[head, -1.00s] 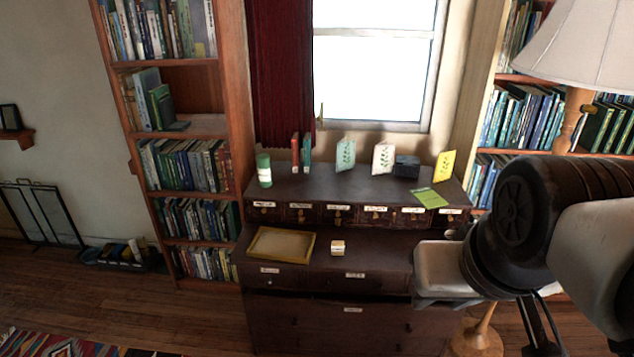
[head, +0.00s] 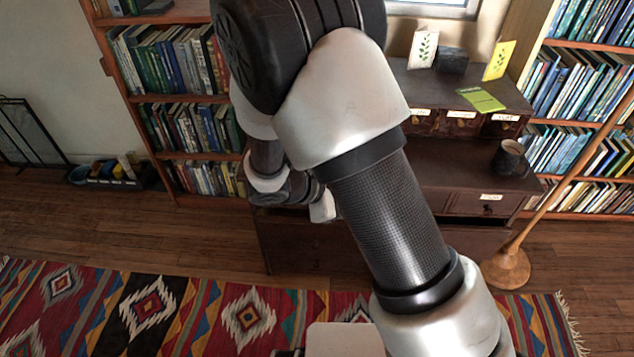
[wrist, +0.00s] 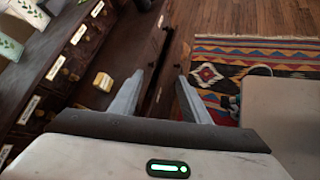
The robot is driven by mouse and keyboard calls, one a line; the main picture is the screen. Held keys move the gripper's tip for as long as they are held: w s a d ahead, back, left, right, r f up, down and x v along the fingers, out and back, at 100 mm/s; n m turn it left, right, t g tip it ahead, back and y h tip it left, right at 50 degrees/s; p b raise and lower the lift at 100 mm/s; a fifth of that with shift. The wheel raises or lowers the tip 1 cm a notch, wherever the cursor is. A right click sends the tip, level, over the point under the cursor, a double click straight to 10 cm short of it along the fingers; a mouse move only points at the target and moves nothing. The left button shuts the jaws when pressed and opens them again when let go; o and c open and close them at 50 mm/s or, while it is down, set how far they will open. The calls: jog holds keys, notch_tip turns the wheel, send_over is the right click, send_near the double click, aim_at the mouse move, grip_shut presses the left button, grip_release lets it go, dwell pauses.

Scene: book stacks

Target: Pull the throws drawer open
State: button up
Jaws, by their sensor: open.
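The dark wooden cabinet has a wide lower drawer front (head: 300,240), mostly hidden behind my arm in the head view. The labels are too small to read, so I cannot tell which drawer is the throws drawer. In the wrist view, dark drawer fronts (wrist: 152,50) run between and beyond my fingers. My gripper (wrist: 158,98) is open, its two grey fingers apart by the cabinet's front edge, with no object seen held. In the head view part of my gripper hand shows low in front of the cabinet; its fingertips are hidden there. Any contact with a handle cannot be made out.
A small box (wrist: 103,82) sits on the cabinet ledge. A dark mug (head: 510,158) stands on its right end, above a labelled drawer (head: 487,207). A lamp stand (head: 507,268) is at the right. The patterned rug (head: 60,285) and wood floor lie in front, clear of tall objects.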

jog(key=w+a+f+n+t+y+b, duration=0.1)
jog(key=a+f+n+t+b, duration=0.25)
jog(key=f, duration=0.65)
jog(key=a+f+n+t+b, duration=0.1)
jog(key=a+f+n+t, duration=0.1)
jog(key=a+f+n, duration=0.6)
jog(key=n+t+y+b, duration=0.3)
jog(key=n+y+b, duration=0.1)
jog(key=n+y, duration=0.4)
send_near(315, 249)
jog(key=shift+n+h, duration=0.45)
jog(key=shift+h, duration=0.25)
jog(key=b+x, duration=0.1)
jog(key=x, duration=0.2)
jog(key=b+x, duration=0.2)
jog(key=x, duration=0.1)
jog(key=a+b+x, duration=0.1)
jog(key=b+x, duration=0.1)
jog(key=shift+w+d+f, duration=0.1)
jog(key=shift+w+f, duration=0.05)
jog(key=shift+w, duration=0.3)
grip_shut()
